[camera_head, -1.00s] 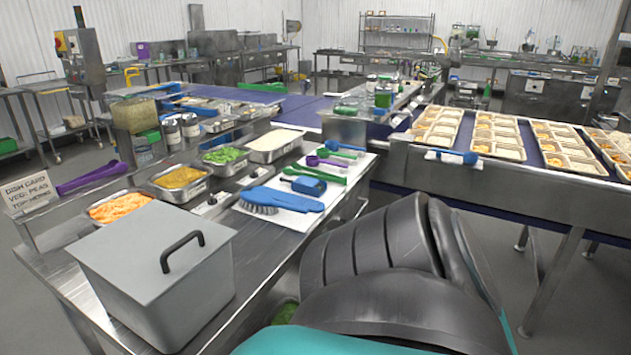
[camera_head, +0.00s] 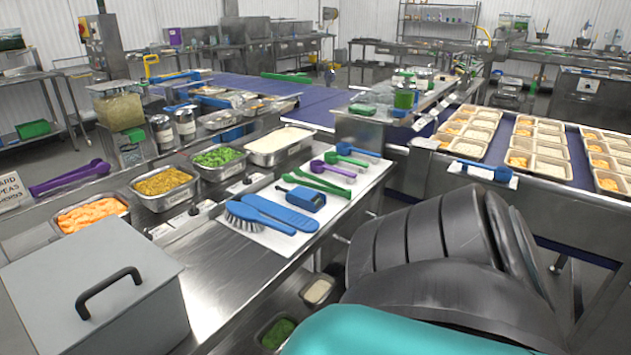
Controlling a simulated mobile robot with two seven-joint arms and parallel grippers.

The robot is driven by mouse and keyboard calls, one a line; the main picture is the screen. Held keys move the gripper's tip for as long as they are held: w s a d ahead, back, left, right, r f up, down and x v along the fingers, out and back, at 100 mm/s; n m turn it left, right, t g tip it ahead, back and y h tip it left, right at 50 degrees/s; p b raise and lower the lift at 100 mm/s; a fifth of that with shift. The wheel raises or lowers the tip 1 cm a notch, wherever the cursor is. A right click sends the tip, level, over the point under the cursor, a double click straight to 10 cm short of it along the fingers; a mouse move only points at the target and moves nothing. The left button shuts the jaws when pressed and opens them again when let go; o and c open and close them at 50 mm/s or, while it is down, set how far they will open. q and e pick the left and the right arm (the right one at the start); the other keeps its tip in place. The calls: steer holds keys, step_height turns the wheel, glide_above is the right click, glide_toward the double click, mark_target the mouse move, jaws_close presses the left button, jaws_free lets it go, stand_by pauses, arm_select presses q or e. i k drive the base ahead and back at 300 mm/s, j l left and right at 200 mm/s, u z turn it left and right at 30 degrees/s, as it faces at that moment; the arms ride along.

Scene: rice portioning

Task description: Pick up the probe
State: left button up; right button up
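The probe (camera_head: 306,199) looks like a small blue device with a dark display and a dark tip pointing left. It lies on a white board (camera_head: 355,195) on the steel counter, between green tongs (camera_head: 318,183) and a blue flat tool (camera_head: 282,213). No gripper touches it. Neither of my grippers is in view. Only a large dark and teal part of my arm fills the lower right of the picture.
A blue brush (camera_head: 245,217) and purple and green scoops share the board. Food pans (camera_head: 165,201) line the counter's back. A lidded grey box (camera_head: 90,285) stands at the near left. Trays of food (camera_head: 550,168) sit on the belt at right.

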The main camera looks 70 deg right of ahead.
mark_target(310, 200)
steer(key=k+l, duration=0.1)
steer(key=l, duration=0.35)
steer(key=k+l, duration=0.1)
steer(key=l, duration=0.35)
steer(key=k+l, duration=0.1)
steer(key=l, duration=0.35)
steer(key=k+l, duration=0.15)
steer(key=l, duration=0.3)
